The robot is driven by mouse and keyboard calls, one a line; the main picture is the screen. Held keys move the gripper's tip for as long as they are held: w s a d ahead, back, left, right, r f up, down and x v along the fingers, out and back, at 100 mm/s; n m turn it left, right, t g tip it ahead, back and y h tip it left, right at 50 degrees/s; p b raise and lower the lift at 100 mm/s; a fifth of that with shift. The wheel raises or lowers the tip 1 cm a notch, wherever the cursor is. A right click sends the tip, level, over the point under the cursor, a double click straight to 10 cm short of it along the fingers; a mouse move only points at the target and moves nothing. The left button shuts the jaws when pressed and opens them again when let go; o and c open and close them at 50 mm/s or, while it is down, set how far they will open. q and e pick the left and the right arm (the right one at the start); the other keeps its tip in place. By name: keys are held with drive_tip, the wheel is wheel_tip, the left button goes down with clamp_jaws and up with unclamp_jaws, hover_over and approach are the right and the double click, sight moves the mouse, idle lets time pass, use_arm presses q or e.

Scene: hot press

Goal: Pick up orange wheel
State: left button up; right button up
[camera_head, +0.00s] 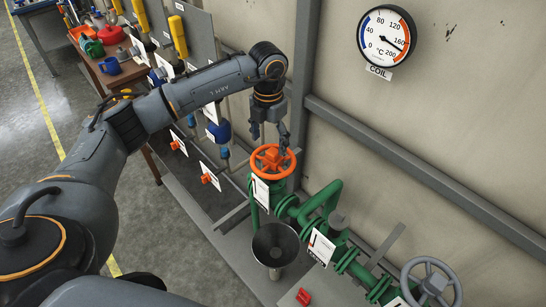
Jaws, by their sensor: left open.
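The orange wheel (260,167) is a spoked handwheel on top of a green valve, near the middle of the camera_head view. My left gripper (269,143) points down just above the wheel, its two fingers spread and nothing between them. The fingertips are close to the far side of the wheel's rim; I cannot tell whether they touch it. My right gripper does not show.
Green pipes (322,207) run right from the valve to a grey handwheel (431,280). A dark funnel (275,246) stands below. A round gauge (386,36) hangs on the wall. A bench with tools (110,65) is at the upper left. Floor lies open at left.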

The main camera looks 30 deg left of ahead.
sight(273, 151)
use_arm(q)
drive_tip(key=f, duration=0.1)
drive_tip(key=f+p, duration=0.1)
drive_tip(key=f, duration=0.1)
drive_tip(key=d+f+p, duration=0.1)
drive_tip(key=shift+w+f, duration=0.2)
drive_tip(key=shift+w, duration=0.15)
drive_tip(key=shift+f, duration=0.35)
drive_tip(key=shift+a, duration=0.1)
drive_tip(key=shift+c, duration=0.4)
clamp_jaws()
